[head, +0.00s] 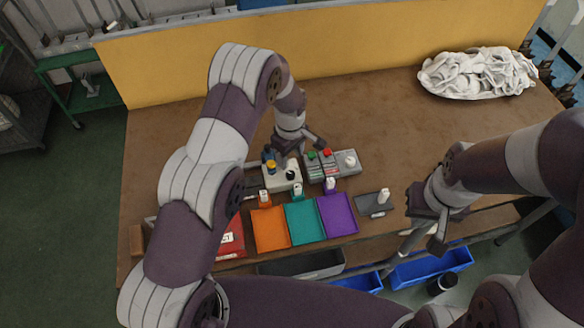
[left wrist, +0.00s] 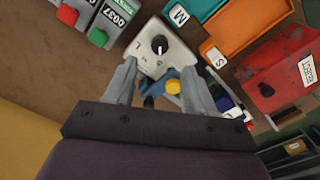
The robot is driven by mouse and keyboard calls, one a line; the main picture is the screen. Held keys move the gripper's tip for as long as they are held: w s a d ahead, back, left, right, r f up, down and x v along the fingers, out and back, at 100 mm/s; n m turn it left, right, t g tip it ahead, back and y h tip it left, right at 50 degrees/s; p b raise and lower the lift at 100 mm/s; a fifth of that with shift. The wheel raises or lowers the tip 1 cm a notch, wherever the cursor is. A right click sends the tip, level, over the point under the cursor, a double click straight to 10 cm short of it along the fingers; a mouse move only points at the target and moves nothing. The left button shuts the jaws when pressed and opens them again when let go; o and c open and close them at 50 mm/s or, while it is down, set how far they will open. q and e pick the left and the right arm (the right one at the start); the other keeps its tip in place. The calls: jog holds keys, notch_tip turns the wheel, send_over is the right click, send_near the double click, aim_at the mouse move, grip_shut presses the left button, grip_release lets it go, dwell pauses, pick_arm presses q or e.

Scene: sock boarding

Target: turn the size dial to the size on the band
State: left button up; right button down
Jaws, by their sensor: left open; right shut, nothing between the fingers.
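The size dial is a black knob (left wrist: 159,45) on a pale box (left wrist: 180,58) with letters around it; an L is readable at its left. A small white mark shows on the knob, but the size it points at is unclear. In the head view the knob (head: 290,174) sits on the box (head: 282,184). My left gripper (left wrist: 160,68) is open over the box, its fingers apart and the knob just beyond the tips, not clasped. It also shows in the head view (head: 291,153). My right gripper (head: 432,236) is shut and empty at the table's front right. I cannot make out a band.
Grey counters with green (head: 311,155) and red (head: 327,152) buttons stand right of the box. Orange (head: 270,230), teal (head: 302,224) and purple (head: 338,215) trays lie in front. White cloth (head: 478,72) lies back right.

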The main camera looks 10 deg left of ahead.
aim_at(290, 173)
pick_arm(q)
jog(key=f, duration=0.2)
jog(key=f+p, duration=0.1)
jog(key=f, duration=0.1)
jog(key=shift+d, duration=0.25)
jog(key=f, duration=0.3)
jog(key=shift+a+f+p, duration=0.2)
jog(key=shift+a+p, duration=0.2)
jog(key=shift+f, duration=0.25)
jog(key=shift+d+f, duration=0.1)
jog(key=shift+d, duration=0.15)
jog(key=shift+a, duration=0.1)
jog(key=c, duration=0.9)
grip_shut()
